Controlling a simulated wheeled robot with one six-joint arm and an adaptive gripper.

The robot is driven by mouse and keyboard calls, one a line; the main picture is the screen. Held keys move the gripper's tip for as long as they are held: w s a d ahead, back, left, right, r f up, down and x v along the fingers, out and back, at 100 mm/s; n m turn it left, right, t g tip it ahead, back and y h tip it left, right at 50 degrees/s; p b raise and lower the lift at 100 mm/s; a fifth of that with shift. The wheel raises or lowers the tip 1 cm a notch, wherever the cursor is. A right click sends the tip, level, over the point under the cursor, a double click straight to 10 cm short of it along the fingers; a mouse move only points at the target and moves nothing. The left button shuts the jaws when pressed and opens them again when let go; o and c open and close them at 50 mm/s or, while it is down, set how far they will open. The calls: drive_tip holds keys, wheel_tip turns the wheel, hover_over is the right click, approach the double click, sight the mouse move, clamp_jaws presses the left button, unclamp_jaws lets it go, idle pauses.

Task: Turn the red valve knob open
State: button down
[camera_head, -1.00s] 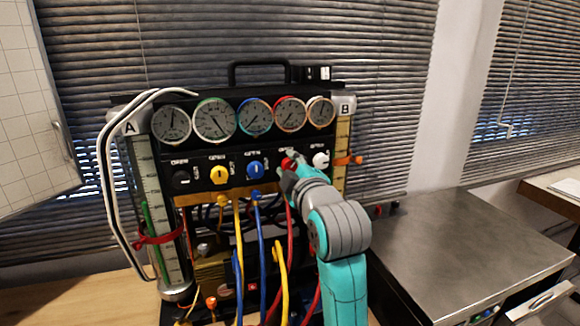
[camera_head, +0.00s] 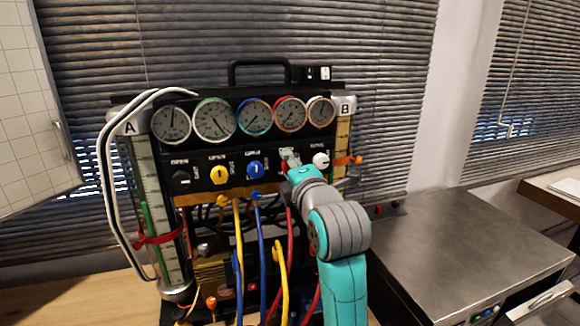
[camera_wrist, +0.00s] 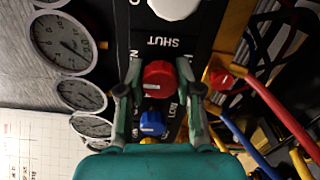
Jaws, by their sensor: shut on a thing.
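The red valve knob (camera_wrist: 159,79) sits on the black panel of the gauge rig, between a blue knob and a white knob. In the wrist view my gripper (camera_wrist: 160,82) has one finger on each side of the red knob and is shut on it. In the head view my gripper (camera_head: 290,161) reaches the panel from the lower right and hides most of the red knob.
A yellow knob (camera_head: 219,175), a blue knob (camera_head: 255,169) and a white knob (camera_head: 321,160) are on the same panel. Round gauges (camera_head: 254,117) line its top. Coloured hoses (camera_head: 262,245) hang below. A metal-topped cabinet (camera_head: 470,250) stands at the right.

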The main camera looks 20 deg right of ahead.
idle(0.4)
drive_tip(key=c, duration=0.8)
unclamp_jaws()
drive_tip(key=shift+o, duration=0.2)
drive_tip(key=s, duration=1.2)
